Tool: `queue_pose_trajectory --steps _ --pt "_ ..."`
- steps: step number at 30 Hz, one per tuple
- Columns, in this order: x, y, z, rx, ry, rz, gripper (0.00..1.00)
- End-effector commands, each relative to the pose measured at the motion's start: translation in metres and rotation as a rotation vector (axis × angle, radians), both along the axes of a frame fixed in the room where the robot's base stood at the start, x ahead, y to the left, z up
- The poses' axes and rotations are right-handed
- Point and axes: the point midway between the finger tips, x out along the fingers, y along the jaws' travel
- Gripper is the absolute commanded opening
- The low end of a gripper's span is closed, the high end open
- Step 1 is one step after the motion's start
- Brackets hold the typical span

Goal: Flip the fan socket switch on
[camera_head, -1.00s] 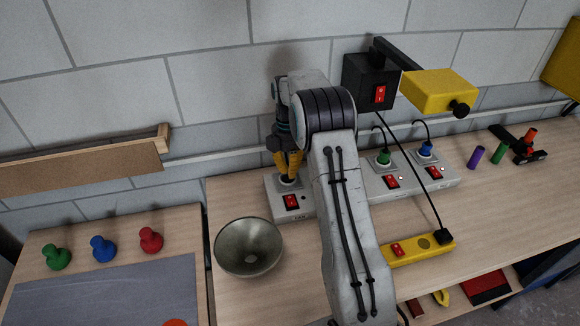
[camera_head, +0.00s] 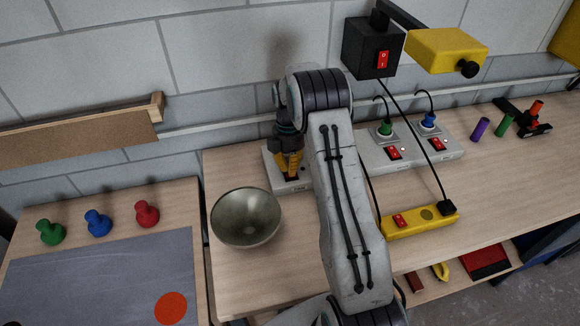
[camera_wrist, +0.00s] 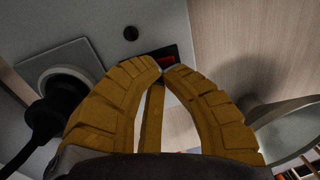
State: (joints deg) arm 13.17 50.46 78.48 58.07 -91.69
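The fan socket (camera_head: 273,178) is the pale box on the bench left of my arm; its label is too small to read now. My gripper (camera_head: 291,175) is over its front part and hides most of its switch. In the wrist view the fingertips of my gripper (camera_wrist: 164,72) are together and empty, right at the red rocker switch (camera_wrist: 168,57), partly covering it. Whether they touch it, and which way the rocker is tilted, I cannot tell. A dark round indicator (camera_wrist: 131,33) sits beside the switch, unlit. A black plug (camera_wrist: 45,115) is in the socket at left.
A metal bowl (camera_head: 246,218) stands close in front of the fan socket. Right of my arm are sockets with a green plug (camera_head: 385,128) and a blue plug (camera_head: 429,119), and a yellow power strip (camera_head: 420,219). A black switch box (camera_head: 373,48) is on the wall.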

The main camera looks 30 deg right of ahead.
Motion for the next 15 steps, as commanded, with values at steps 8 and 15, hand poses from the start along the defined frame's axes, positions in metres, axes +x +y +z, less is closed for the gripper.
queue_pose_trajectory --steps 8,15 --pt "0.000 0.000 0.000 0.000 0.000 0.000 0.00" --pt "-0.001 0.000 -0.012 -0.001 -0.004 0.000 0.00"
